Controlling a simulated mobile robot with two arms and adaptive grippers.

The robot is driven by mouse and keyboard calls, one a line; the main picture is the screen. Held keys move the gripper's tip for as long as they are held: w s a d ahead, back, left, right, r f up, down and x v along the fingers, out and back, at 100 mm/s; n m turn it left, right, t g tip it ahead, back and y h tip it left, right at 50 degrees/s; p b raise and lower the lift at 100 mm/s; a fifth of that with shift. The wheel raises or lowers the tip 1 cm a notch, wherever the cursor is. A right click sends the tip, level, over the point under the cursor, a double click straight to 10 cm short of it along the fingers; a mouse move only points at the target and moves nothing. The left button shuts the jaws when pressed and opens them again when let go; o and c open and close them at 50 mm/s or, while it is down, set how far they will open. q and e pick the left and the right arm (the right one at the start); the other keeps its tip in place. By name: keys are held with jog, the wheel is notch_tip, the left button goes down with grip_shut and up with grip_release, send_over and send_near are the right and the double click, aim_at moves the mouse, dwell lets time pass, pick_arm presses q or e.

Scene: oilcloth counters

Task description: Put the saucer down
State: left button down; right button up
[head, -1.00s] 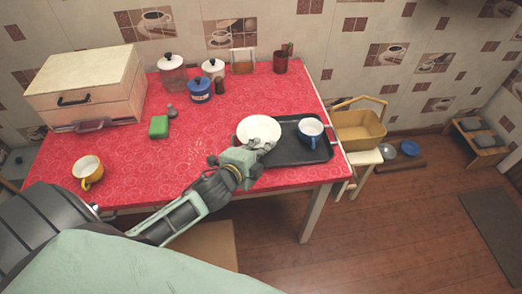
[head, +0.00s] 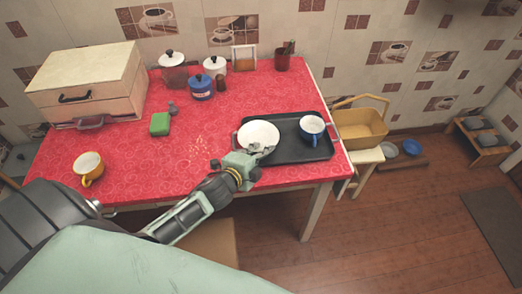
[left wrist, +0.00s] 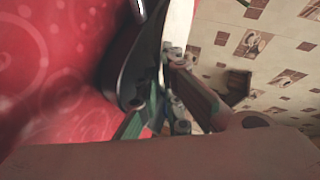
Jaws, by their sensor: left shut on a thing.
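The white saucer (head: 258,134) is in the head view, over the left part of the dark tray (head: 290,152). My left gripper (head: 258,150) is shut on the saucer's near rim. The saucer looks about level and very close to the tray; I cannot tell whether it touches it. In the left wrist view, the gripper fingers (left wrist: 170,95) show beside a dark curved edge, and the grip itself is unclear. A blue cup with a white inside (head: 312,126) stands on the tray's right part. My right gripper is not in view.
The red-covered table (head: 150,170) holds a yellow cup (head: 89,168), a green sponge (head: 160,125), a cream box (head: 85,82) and several jars at the back. Crumbs (head: 200,143) lie left of the tray. A basket (head: 360,127) stands right of the table.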

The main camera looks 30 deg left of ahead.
pick_arm(q)
jog(key=c, duration=2.2)
grip_release()
jog(key=shift+s+r+p, duration=0.1)
jog(key=shift+r+p, duration=0.25)
jog(key=shift+r, duration=0.05)
jog(key=v, duration=1.1)
jog(key=shift+s+b, duration=0.4)
jog(key=shift+s, duration=0.1)
